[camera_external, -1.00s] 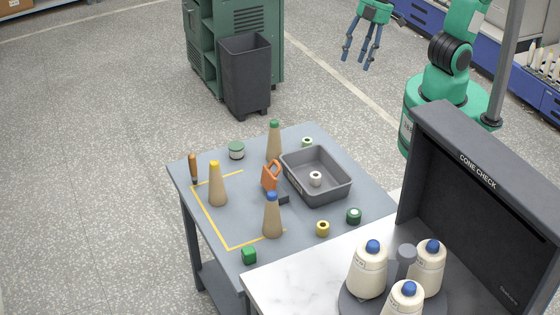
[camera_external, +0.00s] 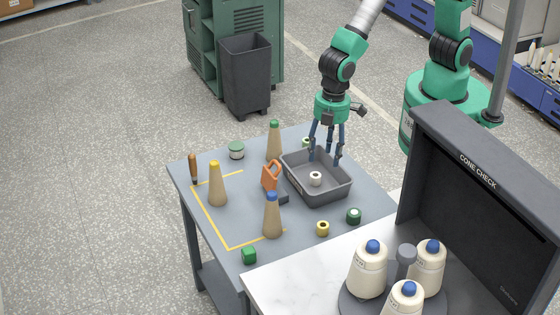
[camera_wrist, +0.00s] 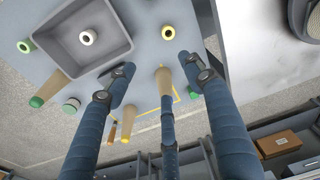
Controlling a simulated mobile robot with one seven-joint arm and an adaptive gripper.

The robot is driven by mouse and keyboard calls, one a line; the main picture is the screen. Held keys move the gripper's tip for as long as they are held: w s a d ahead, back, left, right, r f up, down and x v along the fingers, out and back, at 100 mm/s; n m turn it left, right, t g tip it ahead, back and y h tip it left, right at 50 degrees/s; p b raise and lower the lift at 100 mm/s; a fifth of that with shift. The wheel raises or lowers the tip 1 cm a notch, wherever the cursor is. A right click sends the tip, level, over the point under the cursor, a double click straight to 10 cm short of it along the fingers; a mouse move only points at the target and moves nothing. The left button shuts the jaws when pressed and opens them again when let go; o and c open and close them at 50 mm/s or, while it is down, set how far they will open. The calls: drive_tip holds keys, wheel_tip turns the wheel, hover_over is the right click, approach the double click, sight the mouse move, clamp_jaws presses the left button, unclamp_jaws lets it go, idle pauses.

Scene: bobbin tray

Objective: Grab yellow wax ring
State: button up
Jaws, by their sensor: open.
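The yellow wax ring (camera_external: 322,234) lies on the grey table near its front right, in front of the dark green ring (camera_external: 354,216). In the wrist view the yellow ring (camera_wrist: 168,32) is at the top, just right of the middle, beyond the fingertips. My gripper (camera_external: 326,158) is open and empty over the back part of the grey tray (camera_external: 337,196), apart from the yellow ring. In the wrist view its spread blue fingers (camera_wrist: 157,78) have nothing between them that they touch.
The tray holds a white ring (camera_external: 316,179). Tan cones with green (camera_external: 274,145), yellow (camera_external: 217,186) and blue (camera_external: 272,218) tips stand to the left. An orange item (camera_external: 271,176) stands beside the tray. A marble counter (camera_external: 290,285) lies in front, with a dark panel (camera_external: 480,200).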

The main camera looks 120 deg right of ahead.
drive_tip(key=g, duration=0.1)
hover_over(323, 225)
drive_tip(key=a, duration=0.1)
wheel_tip(323, 225, down, 12)
drive_tip(key=f, duration=0.1)
drive_tip(key=shift+w+r+n+p, duration=0.2)
drive_tip(key=shift+r+n+p, duration=0.05)
drive_tip(key=shift+n+p, duration=0.05)
drive_tip(key=shift+f+b, duration=0.45)
drive_tip(key=shift+f, duration=3.85)
drive_tip(key=shift+f, duration=0.1)
drive_tip(key=shift+w+f+b, duration=0.1)
drive_tip(key=shift+f+b, duration=0.25)
drive_tip(key=shift+f, duration=2.15)
drive_tip(key=c, duration=1.1)
